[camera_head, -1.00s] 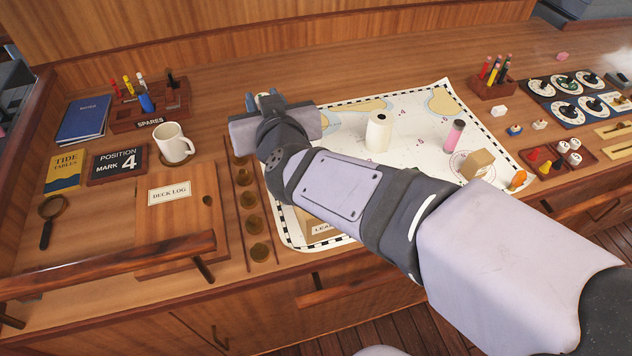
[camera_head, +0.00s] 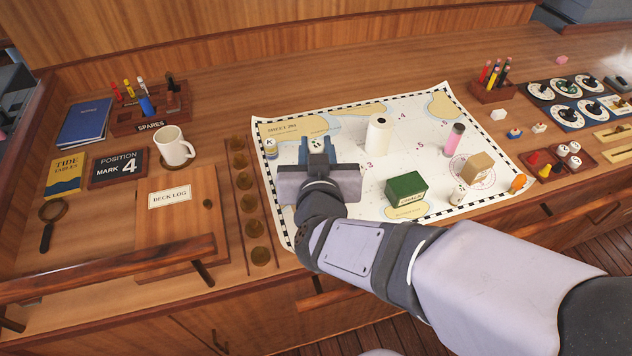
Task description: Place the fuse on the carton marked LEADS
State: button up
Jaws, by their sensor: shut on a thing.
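My gripper (camera_head: 317,147) is over the upper left part of the chart, with its blue fingers pointing away from the camera. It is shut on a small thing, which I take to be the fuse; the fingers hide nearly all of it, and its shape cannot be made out.
The SPARES rack (camera_head: 150,112) and a mug (camera_head: 173,146) stand left.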

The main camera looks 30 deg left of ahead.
jog(key=shift+f, duration=4.2)
jog(key=shift+f, duration=0.2)
jog(key=o, duration=1)
jog(key=shift+r, duration=0.25)
